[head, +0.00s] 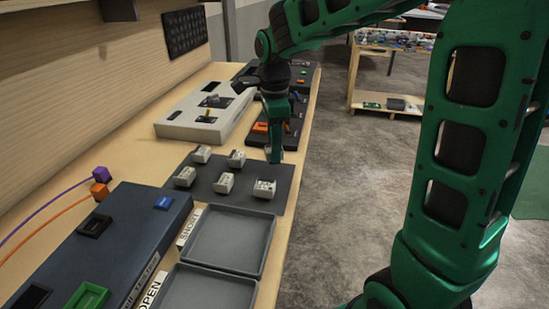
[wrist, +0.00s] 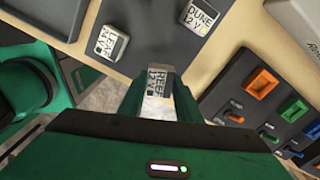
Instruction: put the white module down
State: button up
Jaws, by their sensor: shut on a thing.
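A white module (wrist: 160,82) with a printed label sits between the fingers of my gripper (wrist: 160,100) in the wrist view. My gripper (head: 274,156) is shut on it. In the head view it is over the far right part of the dark mat (head: 245,203), near the table's right edge, and hides the held module. How high the module is above the surface I cannot tell. In the wrist view, a module marked DUNE 12 V (wrist: 195,15) shows.
Two grey trays, labelled SHORT (head: 268,245) and OPEN (head: 245,292), lie in front of the mat. A blue console (head: 125,222) is at the left. A light panel (head: 180,128) and a dark panel with orange switches (wrist: 225,85) lie beyond the mat.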

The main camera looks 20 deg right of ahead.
jog(key=shift+f, duration=2)
jog(key=o, duration=1.1)
jog(key=shift+f, duration=0.1)
jog(key=shift+c, duration=0.2)
notch_tip(320, 180, up, 12)
jog(key=shift+r, duration=0.1)
